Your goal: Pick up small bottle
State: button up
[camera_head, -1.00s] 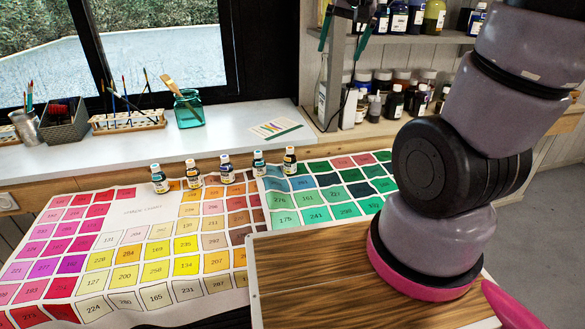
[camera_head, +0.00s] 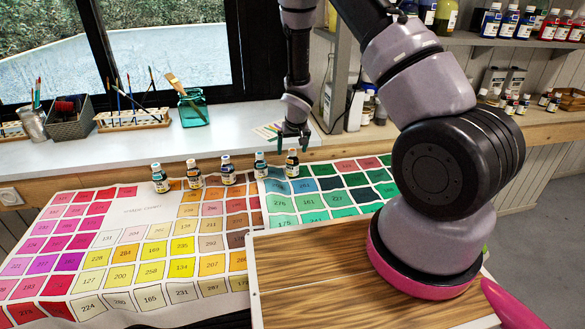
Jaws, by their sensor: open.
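Several small dark bottles with pale labels stand upright in a row along the back edge of the colour chart. They are a far-left bottle (camera_head: 160,179), a second bottle (camera_head: 194,174), a middle bottle (camera_head: 228,171), a fourth bottle (camera_head: 260,164) and a far-right bottle (camera_head: 292,164). My gripper (camera_head: 293,147) points down with open jaws, just above or behind the far-right bottle. Its fingers overlap that bottle's top in the picture, so I cannot tell whether they touch. Nothing shows between the jaws.
The colour chart (camera_head: 145,212) covers the lower table. Behind it, the white counter (camera_head: 90,150) holds a teal jar (camera_head: 193,107), a brush rack (camera_head: 132,120) and a basket (camera_head: 70,118). Shelves of larger bottles (camera_head: 515,25) stand at right. The left counter front is clear.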

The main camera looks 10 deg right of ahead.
aim_at(292, 164)
jog(key=x, duration=1)
jog(key=shift+s+d+f, duration=0.2)
grip_shut()
jog(key=shift+r, duration=0.15)
